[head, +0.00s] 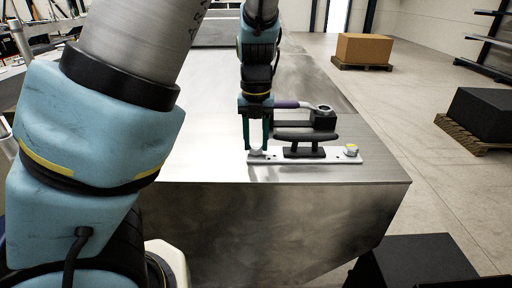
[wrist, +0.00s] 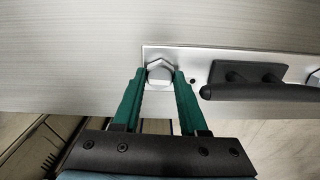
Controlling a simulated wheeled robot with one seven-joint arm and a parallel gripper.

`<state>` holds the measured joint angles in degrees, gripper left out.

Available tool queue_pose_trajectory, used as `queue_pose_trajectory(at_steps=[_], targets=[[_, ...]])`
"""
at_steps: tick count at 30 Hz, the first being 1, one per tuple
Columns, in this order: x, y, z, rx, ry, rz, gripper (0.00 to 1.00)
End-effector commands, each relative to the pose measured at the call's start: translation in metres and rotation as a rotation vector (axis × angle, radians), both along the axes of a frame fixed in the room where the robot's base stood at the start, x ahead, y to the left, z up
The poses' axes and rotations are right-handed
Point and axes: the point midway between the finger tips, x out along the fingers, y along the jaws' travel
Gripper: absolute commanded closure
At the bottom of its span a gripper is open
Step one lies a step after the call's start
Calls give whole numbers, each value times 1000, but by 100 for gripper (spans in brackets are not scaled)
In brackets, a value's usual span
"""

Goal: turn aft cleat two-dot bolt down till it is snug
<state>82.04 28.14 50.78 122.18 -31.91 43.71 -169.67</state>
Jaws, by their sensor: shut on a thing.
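A dark cleat (head: 305,139) stands on a pale metal plate (head: 323,158) on top of the metal float; it also shows in the wrist view (wrist: 246,74). A hex bolt (wrist: 160,70) sits at the plate's left end. My gripper (wrist: 160,76) has its green fingers on either side of this bolt head and is shut on it. In the head view my gripper (head: 256,148) reaches down over the same end.
A wrench-like tool with a purple handle (head: 286,104) and a dark block (head: 322,119) lie just behind the cleat. The float top (head: 203,150) is bare to the left. A black box (head: 424,262) stands on the floor at front right.

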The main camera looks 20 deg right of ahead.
Motion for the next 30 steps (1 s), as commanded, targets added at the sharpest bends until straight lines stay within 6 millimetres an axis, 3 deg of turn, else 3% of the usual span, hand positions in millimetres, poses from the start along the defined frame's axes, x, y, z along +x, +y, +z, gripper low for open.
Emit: queue_pose_trajectory(at_steps=[12, 18, 30], targets=[[0, 0, -1, -2, 1, -683, 100], [0, 0, -1, -1, 1, -945, 100], [0, 0, -1, 0, 2, -1007, 100]])
